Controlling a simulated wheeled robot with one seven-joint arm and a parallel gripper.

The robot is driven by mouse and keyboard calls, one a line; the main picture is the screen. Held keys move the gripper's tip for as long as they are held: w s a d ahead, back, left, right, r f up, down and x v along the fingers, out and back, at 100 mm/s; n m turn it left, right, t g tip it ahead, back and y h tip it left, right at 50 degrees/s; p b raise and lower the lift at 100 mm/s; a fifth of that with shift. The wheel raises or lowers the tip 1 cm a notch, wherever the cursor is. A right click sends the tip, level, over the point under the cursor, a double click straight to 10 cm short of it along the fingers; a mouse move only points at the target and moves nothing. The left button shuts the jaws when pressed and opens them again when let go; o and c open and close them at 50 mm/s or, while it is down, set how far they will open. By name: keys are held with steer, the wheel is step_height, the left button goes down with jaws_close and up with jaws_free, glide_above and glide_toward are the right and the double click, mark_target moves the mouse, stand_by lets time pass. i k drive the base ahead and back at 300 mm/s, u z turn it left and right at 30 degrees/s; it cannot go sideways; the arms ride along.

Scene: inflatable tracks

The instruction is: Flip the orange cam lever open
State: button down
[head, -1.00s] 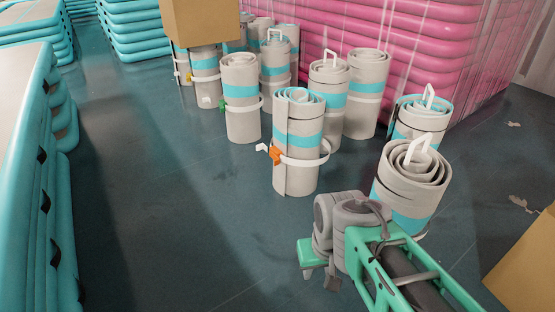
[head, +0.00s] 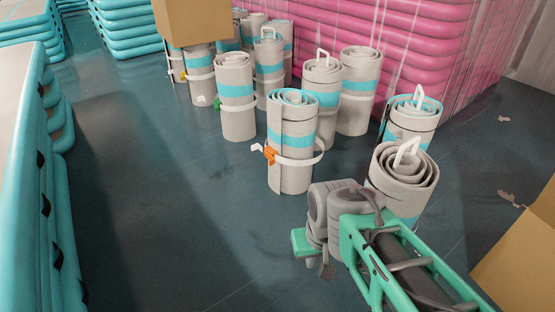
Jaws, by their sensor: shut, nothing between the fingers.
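The orange cam lever (head: 269,154) sits on the white strap (head: 300,161) around a rolled grey track (head: 291,178) with a turquoise band, which stands upright near the middle of the head view. A white strap end sticks out to the left of the lever. My gripper (head: 316,268) is in the lower middle, in front of and below this roll, apart from the lever. It is shut and empty, its fingers pointing down and partly hidden by the green and grey wrist parts. The lever is small here, and I cannot tell its exact angle.
Several other rolls stand behind; one has a green lever (head: 217,103). A grey roll (head: 402,180) stands close to the right of my wrist. Cardboard boxes (head: 193,20) are at top left and lower right. Turquoise stacks (head: 45,190) line the left. The floor left of the roll is clear.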

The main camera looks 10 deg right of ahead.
mark_target(272, 161)
steer(key=u, duration=0.65)
steer(key=i, duration=0.95)
steer(key=u, duration=0.15)
